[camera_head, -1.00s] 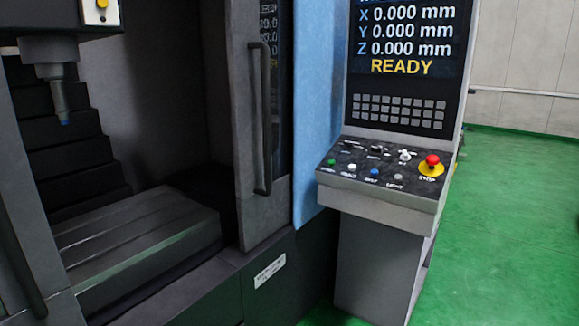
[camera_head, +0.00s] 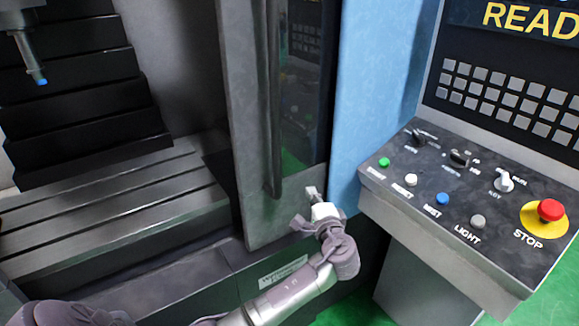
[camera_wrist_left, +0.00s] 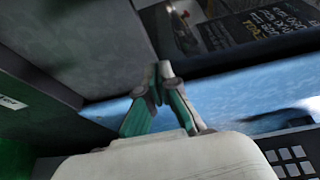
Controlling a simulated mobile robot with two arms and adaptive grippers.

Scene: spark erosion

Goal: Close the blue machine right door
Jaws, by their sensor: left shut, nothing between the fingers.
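The right door (camera_head: 245,150) of the blue machine is a dark grey sliding panel with a dark glass window and a long vertical handle (camera_head: 272,110). It stands at the right of the opening, and the machine's inside is exposed to its left. My left gripper (camera_head: 312,190) is shut and empty in front of the door's lower right part, right of the handle's lower end. I cannot tell whether it touches the door. In the left wrist view its fingertips (camera_wrist_left: 163,72) meet in front of the door's grey frame (camera_wrist_left: 85,40) and dark glass. My right gripper is out of view.
A control panel (camera_head: 460,200) with buttons and a red stop knob juts out right of my left gripper. A blue machine panel (camera_head: 375,90) stands between door and controls. The slotted table (camera_head: 110,195) and spindle (camera_head: 30,58) are in the opening.

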